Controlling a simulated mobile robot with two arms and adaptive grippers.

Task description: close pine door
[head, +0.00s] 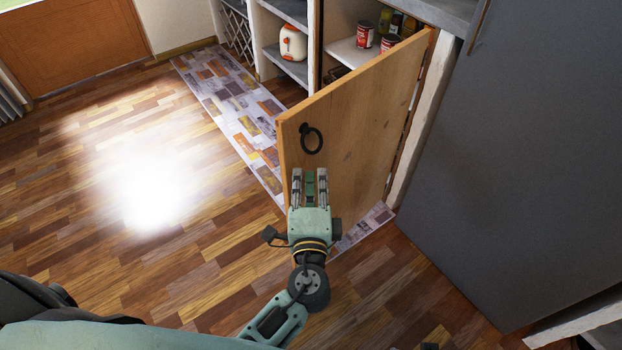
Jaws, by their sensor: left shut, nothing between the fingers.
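The pine door (362,128) stands open, swung out from the masonry counter toward me. Its hinge side is at the right, by the pale frame. A black ring handle (311,138) hangs near its upper free edge. My left gripper (310,173) is shut and empty, in front of the door's face and just below the ring. I cannot tell if its fingertips touch the wood. My right gripper is not in view.
Behind the door, shelves hold red cans (366,34) and a white jug (293,42). A patterned rug (232,105) runs along the counter's foot. A large dark grey panel (530,150) stands close on the right. The wooden floor (130,190) at left is clear.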

